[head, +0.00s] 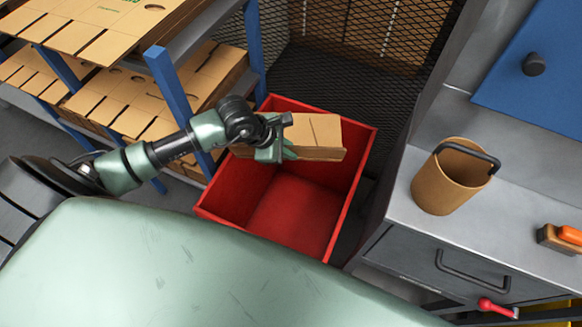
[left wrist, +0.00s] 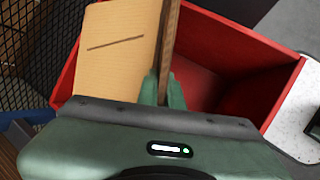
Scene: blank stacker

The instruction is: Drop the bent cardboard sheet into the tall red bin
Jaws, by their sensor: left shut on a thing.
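The bent cardboard sheet (head: 316,132) is tan, with a slit in its face. My left gripper (head: 287,152) is shut on its edge and holds it over the tall red bin (head: 355,190). In the left wrist view the sheet (left wrist: 124,45) stands out from between the green fingers (left wrist: 160,88), its face to the left and its edge toward me. The bin (left wrist: 262,52) spreads behind it and to the right, open at the top. The part of the bin floor that shows is bare; the sheet and gripper hide the rest. My right gripper is not in view.
A blue-posted rack (head: 172,85) with flat cardboard blanks stands left of the bin. A black mesh panel (head: 350,75) is behind it. On the right, a grey counter (head: 405,215) carries a brown bucket (head: 440,190) with a black handle.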

